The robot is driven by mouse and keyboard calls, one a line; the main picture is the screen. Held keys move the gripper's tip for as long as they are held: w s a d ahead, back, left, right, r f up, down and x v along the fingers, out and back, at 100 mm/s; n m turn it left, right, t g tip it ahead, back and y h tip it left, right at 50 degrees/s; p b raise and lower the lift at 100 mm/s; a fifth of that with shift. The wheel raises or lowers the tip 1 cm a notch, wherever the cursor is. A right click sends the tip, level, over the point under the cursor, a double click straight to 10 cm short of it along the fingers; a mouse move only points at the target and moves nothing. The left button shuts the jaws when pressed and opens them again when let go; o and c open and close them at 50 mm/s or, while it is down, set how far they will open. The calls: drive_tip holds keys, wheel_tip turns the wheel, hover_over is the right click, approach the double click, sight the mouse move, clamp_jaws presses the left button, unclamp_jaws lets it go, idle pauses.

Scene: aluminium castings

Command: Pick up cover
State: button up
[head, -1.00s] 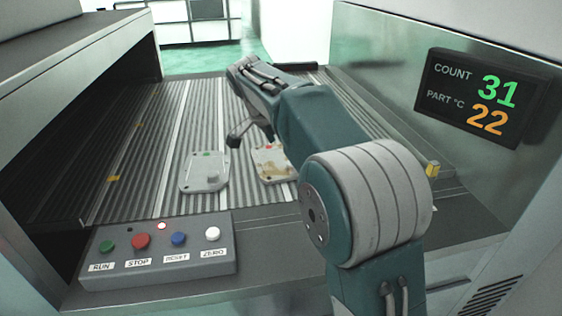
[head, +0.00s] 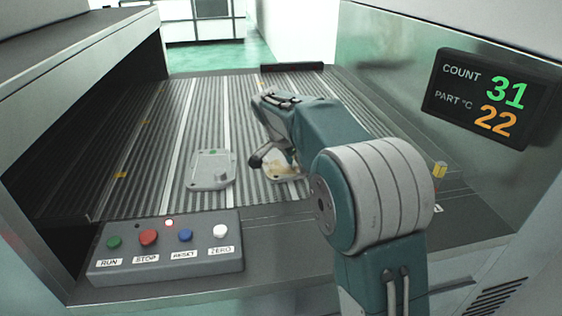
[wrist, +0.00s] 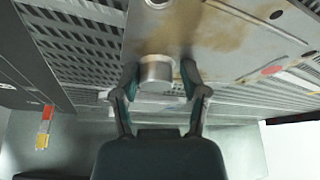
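A flat grey cover with brown stains (head: 284,173) lies on the ribbed conveyor, partly hidden by my gripper (head: 268,160) in the head view. In the wrist view the stained cover (wrist: 238,42) fills the upper middle, with a red dot and holes towards its right edge. My gripper (wrist: 160,75) is open there, with its fingers either side of a short round metal boss (wrist: 157,72). Gaps show beside the boss; contact is unclear. A second, clean grey cover (head: 210,171) with a green mark lies to the left on the conveyor.
A button box (head: 165,252) stands at the front left. A display (head: 488,98) on the right wall reads count 31 and part temperature 22. A machine housing (head: 80,60) overhangs the left side. The conveyor (head: 205,105) is clear further back.

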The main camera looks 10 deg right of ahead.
drive_tip(key=shift+d, duration=0.2)
clamp_jaws()
drive_tip(key=shift+d, duration=0.2)
drive_tip(key=shift+a, duration=0.1)
